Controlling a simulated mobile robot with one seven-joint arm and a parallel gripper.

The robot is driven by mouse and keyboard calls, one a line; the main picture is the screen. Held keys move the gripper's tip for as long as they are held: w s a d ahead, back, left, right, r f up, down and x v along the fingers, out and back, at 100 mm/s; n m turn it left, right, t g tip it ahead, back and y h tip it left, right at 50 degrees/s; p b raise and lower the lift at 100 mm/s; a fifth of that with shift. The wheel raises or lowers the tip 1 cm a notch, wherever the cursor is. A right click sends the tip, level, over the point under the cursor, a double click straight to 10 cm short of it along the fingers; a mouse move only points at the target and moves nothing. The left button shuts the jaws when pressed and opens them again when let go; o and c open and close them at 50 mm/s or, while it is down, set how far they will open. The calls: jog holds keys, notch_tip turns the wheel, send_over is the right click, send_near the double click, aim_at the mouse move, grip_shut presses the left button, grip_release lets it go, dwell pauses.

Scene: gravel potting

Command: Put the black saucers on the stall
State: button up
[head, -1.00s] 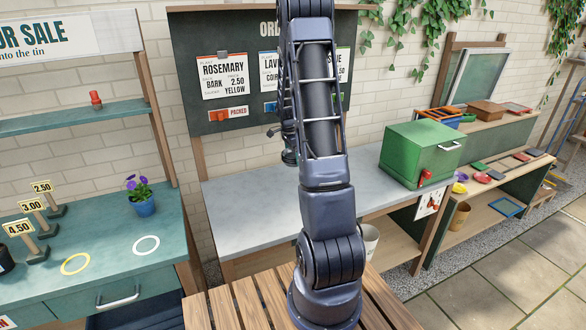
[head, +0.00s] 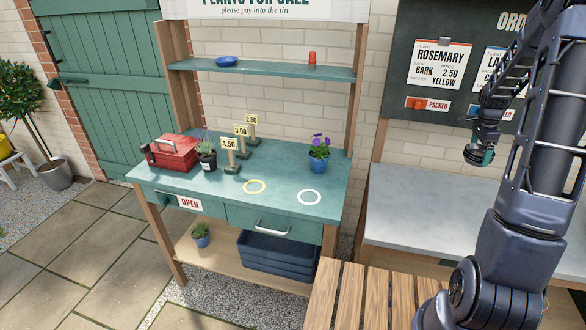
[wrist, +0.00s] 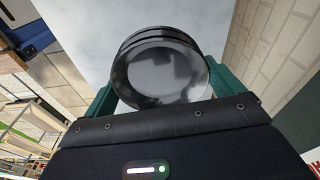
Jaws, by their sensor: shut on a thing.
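My gripper (head: 482,155) is raised in front of the wall above the grey bench, at the right of the head view. In the wrist view its green fingers are shut on a small stack of black saucers (wrist: 160,72), one finger at each side. The saucers are round and glossy, held with their faces toward the wrist camera. The stall (head: 205,187) is the teal table with an upper shelf (head: 265,69), left of the arm.
On the stall stand a red toolbox (head: 172,152), a lavender pot (head: 206,155), price signs (head: 230,146) and a purple-flowered pot (head: 319,153). The grey bench (head: 420,215) lies right of the stall.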

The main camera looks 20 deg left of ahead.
jog(key=a+f+n, duration=0.2)
jog(key=a+n, duration=0.2)
jog(key=a, duration=1)
jog(key=a+f+n+t+y, duration=0.15)
jog(key=a+n, duration=0.35)
jog(key=a, duration=0.9)
jog(key=a+f+n+h, duration=0.1)
jog(key=a+f+n, duration=0.25)
jog(key=a, duration=1.15)
jog(key=a+r+n, duration=0.1)
jog(key=a+r, duration=0.7)
jog(key=a, duration=0.4)
jog(key=a+r, duration=0.8)
jog(key=a, duration=0.4)
jog(key=a+r+n, duration=0.1)
jog(key=a+r, duration=0.7)
jog(key=a, duration=0.4)
send_over(270, 161)
notch_tip(270, 161, down, 10)
jog(key=shift+y, duration=0.35)
jog(key=f, duration=1.5)
jog(key=shift+s+f, duration=0.15)
jog(key=shift+s, duration=0.05)
jog(key=shift+f, duration=2.4)
jog(key=shift+f, duration=0.1)
